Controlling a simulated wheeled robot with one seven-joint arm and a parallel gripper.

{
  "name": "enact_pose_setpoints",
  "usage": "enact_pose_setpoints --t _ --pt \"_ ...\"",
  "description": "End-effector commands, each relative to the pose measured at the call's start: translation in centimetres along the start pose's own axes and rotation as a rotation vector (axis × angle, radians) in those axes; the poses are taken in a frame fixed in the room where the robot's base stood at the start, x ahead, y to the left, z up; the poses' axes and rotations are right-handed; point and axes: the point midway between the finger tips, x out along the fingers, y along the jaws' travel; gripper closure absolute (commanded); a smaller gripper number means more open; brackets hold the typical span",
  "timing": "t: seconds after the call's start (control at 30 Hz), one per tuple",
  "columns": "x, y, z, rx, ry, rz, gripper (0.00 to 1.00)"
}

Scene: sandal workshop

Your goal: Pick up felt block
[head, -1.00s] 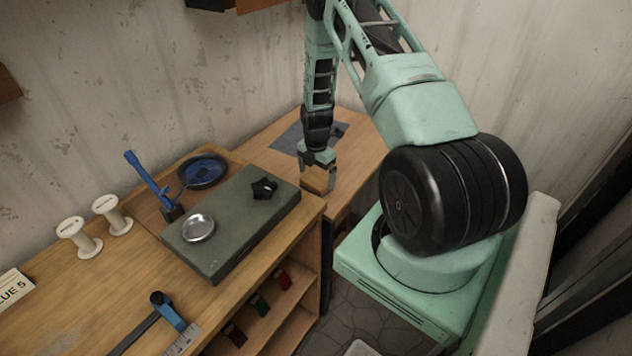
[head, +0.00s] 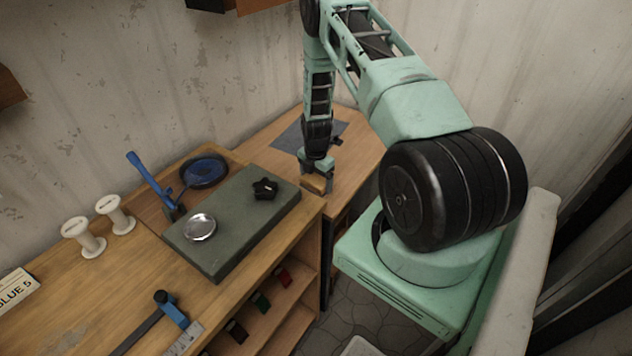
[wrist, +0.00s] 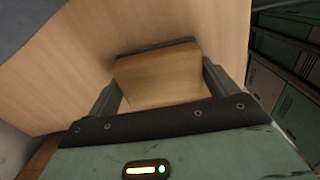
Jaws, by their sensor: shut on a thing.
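The felt block (wrist: 160,75) looks like a tan wooden block with a thin dark grey layer along its far edge. It sits between the two fingers of my gripper (wrist: 160,92) in the wrist view, and the gripper is shut on it. In the head view the block (head: 313,184) shows small and tan at the tip of my gripper (head: 318,180), over the far wooden table. I cannot tell for sure whether it touches the tabletop. Part of its underside is hidden.
A grey mat (head: 295,136) lies on the far table (head: 355,150). On the nearer bench, a grey-green slab (head: 222,248) holds a metal dish (head: 199,227) and a black star knob (head: 265,188). Shelves are below.

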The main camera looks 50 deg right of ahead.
Motion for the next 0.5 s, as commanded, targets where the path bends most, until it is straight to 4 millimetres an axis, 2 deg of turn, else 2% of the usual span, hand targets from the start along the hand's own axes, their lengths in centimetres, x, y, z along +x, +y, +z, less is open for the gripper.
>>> enact_pose_setpoints --t 0.27,0.5 --pt "-1.6 0.1 0.1 -0.001 -0.001 0.003 0.39" --pt "-5.5 0.1 0.1 -0.001 -0.002 0.004 0.39"
